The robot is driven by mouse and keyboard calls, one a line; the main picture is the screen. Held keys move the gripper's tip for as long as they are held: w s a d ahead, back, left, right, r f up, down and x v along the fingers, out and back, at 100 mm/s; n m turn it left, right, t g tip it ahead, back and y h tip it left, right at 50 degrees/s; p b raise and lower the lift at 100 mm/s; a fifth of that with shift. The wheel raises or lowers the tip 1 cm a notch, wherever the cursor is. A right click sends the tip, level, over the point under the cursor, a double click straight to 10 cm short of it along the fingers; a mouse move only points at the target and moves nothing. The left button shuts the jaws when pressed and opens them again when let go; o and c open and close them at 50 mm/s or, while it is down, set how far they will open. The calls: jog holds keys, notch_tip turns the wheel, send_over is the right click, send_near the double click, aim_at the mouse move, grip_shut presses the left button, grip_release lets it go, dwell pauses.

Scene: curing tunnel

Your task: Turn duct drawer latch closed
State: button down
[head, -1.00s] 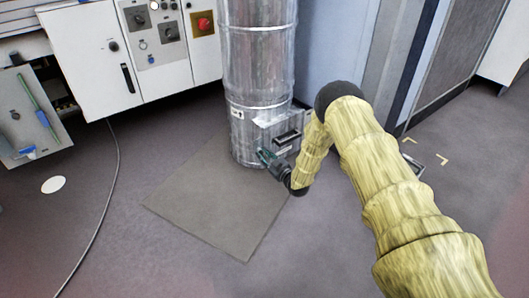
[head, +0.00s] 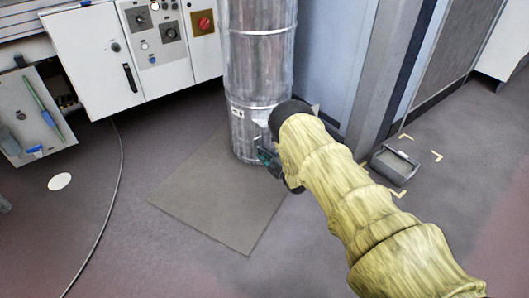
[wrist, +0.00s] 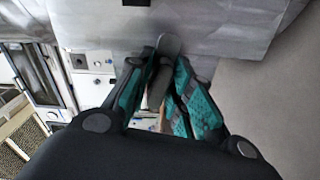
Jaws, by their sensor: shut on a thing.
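The duct (head: 258,75) is an upright shiny metal cylinder standing on the floor. Its drawer front and latch are mostly hidden behind my arm in the head view. My gripper (head: 268,160) is low against the front of the duct, partly covered by my arm. In the wrist view my gripper (wrist: 163,68) has its teal-padded fingers closed around a narrow grey latch handle (wrist: 168,46). The handle's rounded end shows at the fingertips, in front of the duct's metal face (wrist: 225,30). I cannot tell the latch's exact angle.
A grey open tray (head: 395,166) sits on the floor at right among yellow corner marks. A flat floor plate (head: 215,205) lies before the duct. White control cabinets (head: 95,60) stand at left, with a cable (head: 119,180) on the floor. A grey-blue panel wall stands right.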

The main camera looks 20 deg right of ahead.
jog(key=shift+n+p, duration=0.3)
jog(key=shift+n, duration=0.9)
jog(key=c, duration=1.4)
grip_release()
jog(key=shift+c, duration=0.2)
jog(key=v, duration=1.2)
